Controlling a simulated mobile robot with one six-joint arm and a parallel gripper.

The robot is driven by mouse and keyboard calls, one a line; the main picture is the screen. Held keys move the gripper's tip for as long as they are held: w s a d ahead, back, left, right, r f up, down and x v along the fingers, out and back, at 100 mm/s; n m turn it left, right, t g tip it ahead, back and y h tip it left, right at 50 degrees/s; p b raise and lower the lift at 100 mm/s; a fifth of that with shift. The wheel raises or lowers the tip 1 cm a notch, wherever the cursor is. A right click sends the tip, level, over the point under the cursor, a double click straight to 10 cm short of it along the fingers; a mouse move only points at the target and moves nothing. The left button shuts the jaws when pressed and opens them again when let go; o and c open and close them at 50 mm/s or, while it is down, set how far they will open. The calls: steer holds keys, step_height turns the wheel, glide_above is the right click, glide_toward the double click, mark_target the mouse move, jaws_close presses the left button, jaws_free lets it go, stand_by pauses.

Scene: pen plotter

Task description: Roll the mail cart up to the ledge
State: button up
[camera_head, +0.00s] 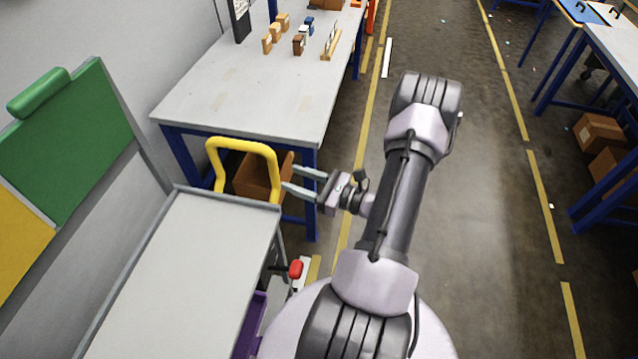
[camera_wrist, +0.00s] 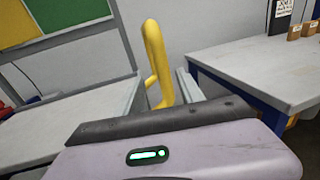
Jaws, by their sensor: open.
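The mail cart appears to be the grey-topped, rimmed unit (camera_head: 185,275) at lower left in the head view. A yellow loop handle (camera_head: 243,143) stands upright at its far end. The handle also shows in the wrist view (camera_wrist: 154,55), at the middle. My gripper (camera_head: 289,177) is open and empty, its two fingers pointing left at the handle's right upright. The fingertips are close to it; I cannot tell whether they touch. Nothing is clearly marked as the ledge; a pale-topped table (camera_head: 225,105) with blue legs stands just beyond the cart.
A brown box (camera_head: 252,178) sits behind the handle, below the table top. Small blocks (camera_head: 299,45) stand on the table. A purple bin (camera_head: 250,325) and red knob (camera_head: 295,269) are at the cart's right side. The wall is close at left; the aisle at right is clear.

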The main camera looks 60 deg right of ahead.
steer(key=s+d, duration=0.1)
steer(key=s, duration=0.6)
steer(key=shift+d+p, duration=0.2)
steer(key=shift+p, duration=0.15)
steer(key=w+a+r+n+g+y+b, duration=0.1)
steer(key=w+a+r+n+g+y, duration=0.1)
steer(key=a+r+n+g, duration=0.4)
steer(key=w+a+r+n+g+y, duration=0.25)
steer(key=a+n, duration=0.25)
steer(key=a, duration=0.3)
steer(key=w+a+r+n+g+y+b, duration=0.1)
steer(key=a+r+n+g+y, duration=0.3)
steer(key=a, duration=0.3)
steer(key=s+a+r+n+h+b, duration=0.1)
steer(key=s+a+r+n+h, duration=0.3)
steer(key=a+n+h, duration=0.1)
steer(key=s+a+r+n+h, duration=0.3)
steer(key=a+r+n+h, duration=0.1)
steer(key=a+n, duration=0.3)
steer(key=shift+s+a+r+n+t+h+b, duration=0.35)
steer(key=shift+s+a+r+n+h, duration=0.1)
steer(key=shift+n, duration=0.75)
steer(key=shift+d, duration=0.1)
